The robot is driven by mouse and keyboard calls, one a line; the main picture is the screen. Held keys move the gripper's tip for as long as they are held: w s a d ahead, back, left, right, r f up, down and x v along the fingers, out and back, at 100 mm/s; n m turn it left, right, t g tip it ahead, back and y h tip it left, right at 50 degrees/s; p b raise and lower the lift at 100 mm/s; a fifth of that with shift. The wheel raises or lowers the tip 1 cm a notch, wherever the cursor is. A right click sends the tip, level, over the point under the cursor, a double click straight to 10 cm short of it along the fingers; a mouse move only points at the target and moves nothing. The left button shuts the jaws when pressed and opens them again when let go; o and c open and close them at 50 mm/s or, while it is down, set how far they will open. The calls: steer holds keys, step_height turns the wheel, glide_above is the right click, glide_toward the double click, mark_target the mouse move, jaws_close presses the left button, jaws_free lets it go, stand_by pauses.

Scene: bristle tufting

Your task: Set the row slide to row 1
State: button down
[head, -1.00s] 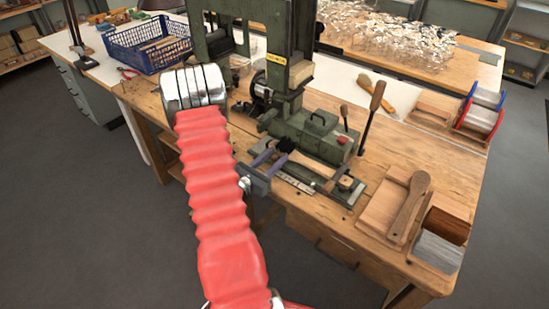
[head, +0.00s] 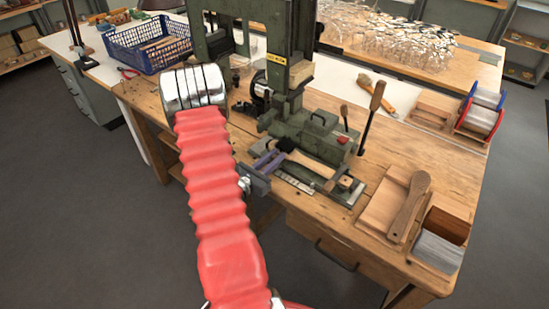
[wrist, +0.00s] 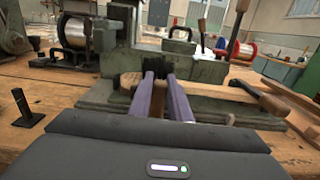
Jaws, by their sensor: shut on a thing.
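My gripper (head: 269,160) has purple fingers and reaches the front of the green tufting machine (head: 310,135) from the left. Its fingers are close together on a small part of the row slide, by the dark knob (head: 288,144); the gripped spot is mostly hidden. In the wrist view the fingertips (wrist: 160,76) meet the slide area in front of the green housing. A wooden brush body (head: 312,164) lies along the slide, and it also shows in the wrist view (wrist: 215,89). A pale marked scale (head: 298,183) lies in front; its row marks are too small to read.
A dark lever with a wooden knob (head: 377,96) stands right of the machine. A wooden tray (head: 385,206) with a paddle lies at the right. A small black post (wrist: 24,108) stands left in the wrist view. The bench front edge is close below the gripper.

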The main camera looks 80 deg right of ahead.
steer(key=w, duration=0.1)
steer(key=w+d, duration=0.1)
steer(key=w, duration=0.1)
steer(key=w+d, duration=0.1)
steer(key=shift+w, duration=0.15)
steer(key=c, duration=1.6)
jaws_free()
steer(key=shift+c, duration=0.2)
steer(key=shift+a, duration=0.15)
steer(key=v, duration=1.3)
steer(key=shift+w+a, duration=0.15)
steer(key=shift+a, duration=0.15)
steer(key=shift+f, duration=0.1)
